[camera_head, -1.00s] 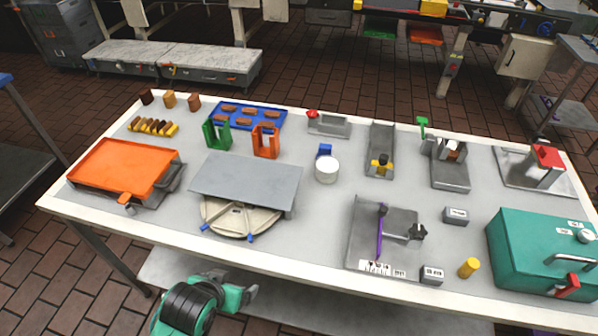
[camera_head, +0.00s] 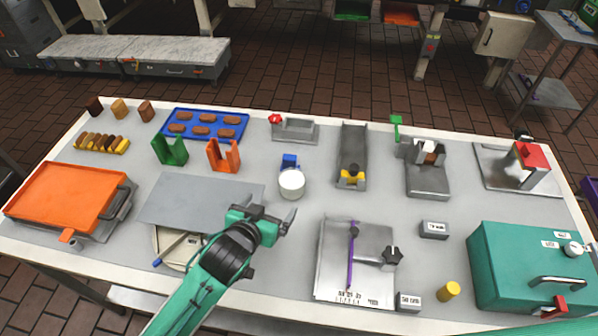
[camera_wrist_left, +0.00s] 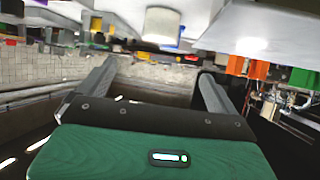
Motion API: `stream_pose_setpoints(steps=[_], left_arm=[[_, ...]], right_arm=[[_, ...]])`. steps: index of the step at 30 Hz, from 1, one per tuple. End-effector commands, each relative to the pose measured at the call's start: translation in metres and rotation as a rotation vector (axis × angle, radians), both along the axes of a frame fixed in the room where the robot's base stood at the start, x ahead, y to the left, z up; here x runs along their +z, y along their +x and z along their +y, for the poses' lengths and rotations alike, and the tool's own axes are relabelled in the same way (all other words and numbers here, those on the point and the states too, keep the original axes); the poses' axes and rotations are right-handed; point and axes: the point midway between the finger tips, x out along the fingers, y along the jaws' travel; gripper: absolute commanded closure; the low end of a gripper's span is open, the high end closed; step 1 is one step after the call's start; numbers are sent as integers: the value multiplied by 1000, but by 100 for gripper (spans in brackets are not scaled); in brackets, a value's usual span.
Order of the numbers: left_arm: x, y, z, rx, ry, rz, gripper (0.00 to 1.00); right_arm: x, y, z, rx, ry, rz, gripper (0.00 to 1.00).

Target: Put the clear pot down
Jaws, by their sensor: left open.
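The pot (camera_head: 291,185) looks like a whitish, pale cylinder standing upright on the table, with a blue part (camera_head: 290,161) just behind it. In the left wrist view, which looks upside down, the pot (camera_wrist_left: 161,26) shows near the top, beyond the fingers. My left gripper (camera_head: 279,215) is open and empty, in front of the pot and apart from it. Its two spread fingers (camera_wrist_left: 155,72) show in the left wrist view with nothing between them. My right gripper is not in view.
A grey plate (camera_head: 195,200) over a round base lies left of my left gripper. A steel board with a purple rod (camera_head: 335,262) is on the right. Green (camera_head: 170,150) and orange (camera_head: 223,157) holders stand behind. A teal box (camera_head: 515,270) sits far right.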

Motion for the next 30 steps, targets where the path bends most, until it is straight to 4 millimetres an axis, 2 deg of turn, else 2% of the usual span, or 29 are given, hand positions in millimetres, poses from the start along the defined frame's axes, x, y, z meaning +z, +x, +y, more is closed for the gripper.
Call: stream_pose_setpoints(steps=[5,12,14,17,24,30], left_arm=[[-5,13,-6,-2,0,-3,4],[-22,47,-20,-2,1,-3,4],[-26,54,-23,-2,1,-4,4],[-31,63,-26,-2,1,-4,4],[-38,73,-30,-2,0,-2,4],[-47,94,-40,-2,1,-3,4]], right_arm=[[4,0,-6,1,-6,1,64],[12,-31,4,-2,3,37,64],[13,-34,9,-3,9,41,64],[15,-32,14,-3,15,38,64],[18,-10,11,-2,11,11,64],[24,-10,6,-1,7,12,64]])
